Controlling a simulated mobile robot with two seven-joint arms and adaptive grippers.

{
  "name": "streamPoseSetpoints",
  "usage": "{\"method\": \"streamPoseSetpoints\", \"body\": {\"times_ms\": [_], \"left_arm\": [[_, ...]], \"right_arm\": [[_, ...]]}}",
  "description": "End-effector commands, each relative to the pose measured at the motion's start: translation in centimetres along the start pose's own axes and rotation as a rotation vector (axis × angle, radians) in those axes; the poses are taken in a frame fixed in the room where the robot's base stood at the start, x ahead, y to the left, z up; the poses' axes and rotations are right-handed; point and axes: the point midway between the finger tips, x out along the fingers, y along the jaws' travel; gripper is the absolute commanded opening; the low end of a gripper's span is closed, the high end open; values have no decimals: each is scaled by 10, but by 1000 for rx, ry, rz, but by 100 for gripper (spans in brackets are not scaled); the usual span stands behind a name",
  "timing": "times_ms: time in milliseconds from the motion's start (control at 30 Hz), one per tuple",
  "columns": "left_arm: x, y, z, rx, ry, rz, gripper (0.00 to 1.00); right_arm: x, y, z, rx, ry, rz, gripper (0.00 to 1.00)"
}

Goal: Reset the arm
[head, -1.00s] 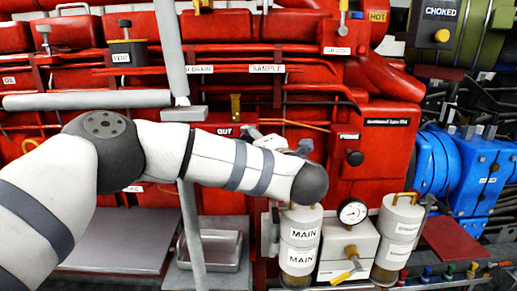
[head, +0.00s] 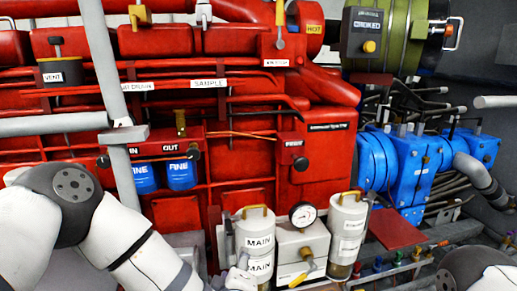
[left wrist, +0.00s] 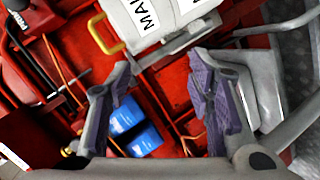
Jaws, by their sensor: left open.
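My left arm comes in from the lower left, with its forearm running down along the bottom edge in the head view. My left gripper (head: 240,279) shows only in part at the bottom edge, in front of the white MAIN canister (head: 259,243). In the left wrist view my left gripper (left wrist: 158,68) is open, with purple pads apart and nothing between them. Beyond its fingers are red engine parts, blue filters (left wrist: 130,128) and the MAIN canister (left wrist: 150,15). My right gripper does not show.
Blue FINE filters (head: 182,174) hang under the IN/OUT head. A pressure gauge (head: 303,215) and a second white canister (head: 347,235) stand right of MAIN. A grey vertical pipe (head: 108,75) crosses the left side. Blue machinery (head: 405,165) stands at right.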

Motion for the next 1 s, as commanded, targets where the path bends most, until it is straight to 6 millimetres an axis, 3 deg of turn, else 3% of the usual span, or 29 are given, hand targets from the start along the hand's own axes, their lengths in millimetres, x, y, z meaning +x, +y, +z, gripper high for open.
{"method": "streamPoseSetpoints", "body": {"times_ms": [100,200,300,400,500,633,733,1000], "left_arm": [[-40,-104,30,311,-265,-150,47],[-91,-189,38,533,-491,-284,47],[-157,-264,28,717,-720,-423,47],[-227,-319,7,855,-936,-555,47],[-286,-352,-17,938,-1109,-660,47],[-330,-368,-37,985,-1238,-735,47],[-340,-372,-41,994,-1268,-752,47],[-339,-372,-41,992,-1266,-752,47]], "right_arm": [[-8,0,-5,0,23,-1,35],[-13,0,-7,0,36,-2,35],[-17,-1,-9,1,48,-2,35],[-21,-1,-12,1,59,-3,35],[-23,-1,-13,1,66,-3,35],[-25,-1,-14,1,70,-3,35],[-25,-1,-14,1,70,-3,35],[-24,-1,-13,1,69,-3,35]]}}
